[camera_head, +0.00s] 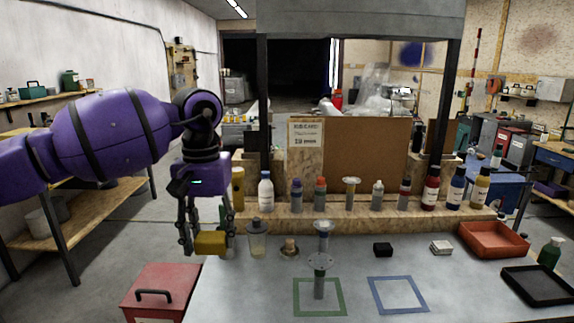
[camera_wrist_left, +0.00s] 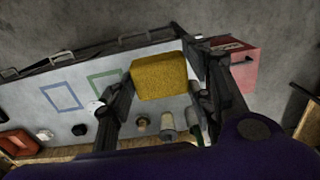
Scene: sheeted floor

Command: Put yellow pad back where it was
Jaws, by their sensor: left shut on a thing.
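The yellow pad (camera_head: 211,243) is a small block held between the fingers of my left gripper (camera_head: 208,240), near the left end of the grey table (camera_head: 240,295). In the left wrist view the pad (camera_wrist_left: 159,78) fills the space between the two fingers of the gripper (camera_wrist_left: 160,85). The pad appears raised above the tabletop; its exact height is hard to tell. A green square outline (camera_head: 295,296) and a blue square outline (camera_head: 373,296) are marked on the table to its right. My right gripper is not in view.
A clear jar (camera_head: 257,243) and a small capped item (camera_head: 289,248) stand just right of the pad. Flanged grey posts (camera_head: 319,284) stand near the green outline. A black block (camera_head: 383,249), white block (camera_head: 441,247) and red tray (camera_head: 492,256) lie farther right. A red toolbox (camera_head: 160,280) sits lower left.

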